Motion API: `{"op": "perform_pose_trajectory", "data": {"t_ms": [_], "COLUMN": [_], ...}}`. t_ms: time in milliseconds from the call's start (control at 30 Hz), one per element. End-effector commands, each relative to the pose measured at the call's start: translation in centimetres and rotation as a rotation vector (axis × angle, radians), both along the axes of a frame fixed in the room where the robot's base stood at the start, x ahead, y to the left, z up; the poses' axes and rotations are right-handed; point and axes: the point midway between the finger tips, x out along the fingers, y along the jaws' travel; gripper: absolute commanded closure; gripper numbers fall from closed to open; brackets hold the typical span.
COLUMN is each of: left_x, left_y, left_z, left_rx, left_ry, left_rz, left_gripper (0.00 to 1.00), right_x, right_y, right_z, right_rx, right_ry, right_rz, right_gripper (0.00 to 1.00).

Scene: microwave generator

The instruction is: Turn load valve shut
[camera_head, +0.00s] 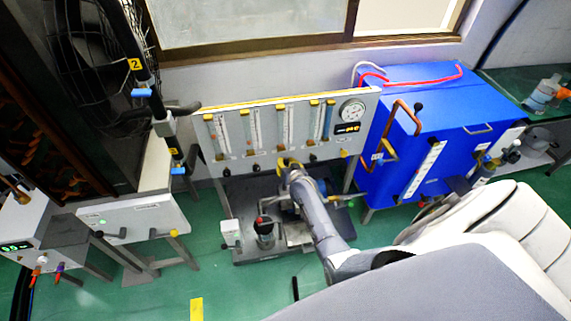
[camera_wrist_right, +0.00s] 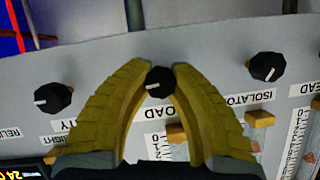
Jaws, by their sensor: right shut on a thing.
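The load valve is a small black knob (camera_wrist_right: 158,81) with a white pointer line, on a pale panel beside lettering partly readable as "OAD". Its pointer lies roughly sideways in the right wrist view. My right gripper (camera_wrist_right: 165,72) has its yellow fingers on both sides of this knob and is shut on it. In the head view the right gripper (camera_head: 286,164) is at the lower edge of the white flowmeter panel (camera_head: 265,162), and its fingers hide the knob. My left gripper is not in view.
Neighbouring black knobs sit on both sides, one marked isolator (camera_wrist_right: 267,66) and another (camera_wrist_right: 53,98) on the left. A round gauge (camera_head: 352,110) is on the panel's right. A blue cabinet (camera_head: 440,115) stands right of it. A dark base (camera_head: 245,200) lies below.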

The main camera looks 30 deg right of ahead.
Motion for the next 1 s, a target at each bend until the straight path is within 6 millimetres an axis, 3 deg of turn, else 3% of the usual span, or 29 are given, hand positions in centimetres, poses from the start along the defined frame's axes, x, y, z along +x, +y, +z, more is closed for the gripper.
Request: {"op": "perform_pose_trajectory", "data": {"t_ms": [533, 567, 800, 1000], "left_x": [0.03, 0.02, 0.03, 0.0], "left_y": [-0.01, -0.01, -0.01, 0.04], "left_z": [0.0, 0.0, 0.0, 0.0], "left_rx": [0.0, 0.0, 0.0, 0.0], "left_ry": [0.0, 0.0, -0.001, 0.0], "left_rz": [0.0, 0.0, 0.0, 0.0], "left_gripper": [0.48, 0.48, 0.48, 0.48], "right_x": [-0.09, -0.1, -0.05, -0.04], "right_y": [0.01, 0.02, 0.02, 0.01], "right_z": [-0.17, -0.17, -0.11, -0.07], "right_rx": [0.086, 0.087, 0.086, 0.086], "right_ry": [-0.028, -0.027, -0.029, -0.029], "right_rz": [0.0, 0.0, 0.0, 0.0], "right_gripper": [1.0, 0.77, 0.49, 0.48]}}
